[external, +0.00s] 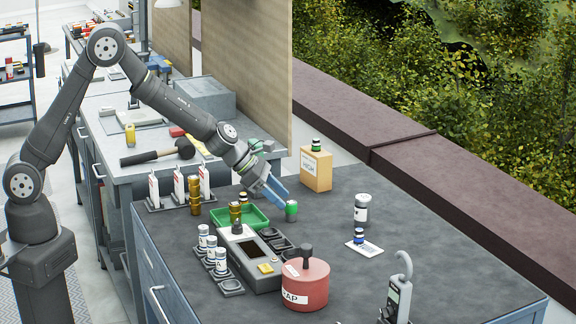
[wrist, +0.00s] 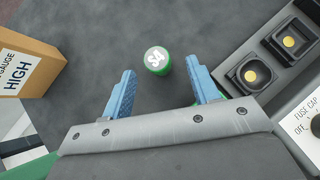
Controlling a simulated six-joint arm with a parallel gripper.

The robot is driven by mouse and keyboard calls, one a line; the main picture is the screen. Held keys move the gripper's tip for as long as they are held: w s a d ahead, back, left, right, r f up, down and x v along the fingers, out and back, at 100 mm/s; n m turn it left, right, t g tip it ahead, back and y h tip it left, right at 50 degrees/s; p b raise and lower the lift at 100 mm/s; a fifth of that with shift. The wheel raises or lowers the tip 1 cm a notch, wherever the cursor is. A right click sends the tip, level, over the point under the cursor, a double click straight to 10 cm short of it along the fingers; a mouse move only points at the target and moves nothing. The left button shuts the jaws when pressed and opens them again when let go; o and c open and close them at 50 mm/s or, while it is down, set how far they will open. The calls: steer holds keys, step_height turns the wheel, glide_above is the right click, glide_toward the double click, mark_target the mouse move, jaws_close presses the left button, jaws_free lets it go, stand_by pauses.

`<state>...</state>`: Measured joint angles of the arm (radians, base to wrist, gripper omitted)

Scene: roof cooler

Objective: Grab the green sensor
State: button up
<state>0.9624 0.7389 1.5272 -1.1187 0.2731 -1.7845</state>
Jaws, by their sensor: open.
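The green sensor (external: 291,211) is a small green cylinder standing upright on the dark bench top. In the wrist view its white top (wrist: 157,59) is marked "S4". My gripper (external: 279,190) has blue fingers and is open, tilted down toward the sensor from the left. In the wrist view the fingers (wrist: 164,80) are spread wide with nothing between them. I see no contact.
A tan box marked "HIGH" (external: 316,170) with a green-topped item on it stands behind the sensor. A grey panel device (external: 243,262) with dark sockets (wrist: 289,42) lies nearby.

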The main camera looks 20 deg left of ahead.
mark_target(288, 202)
steer(key=shift+x, duration=3.15)
steer(key=shift+w, duration=0.1)
steer(key=c, duration=1.1)
steer(key=shift+r, duration=0.2)
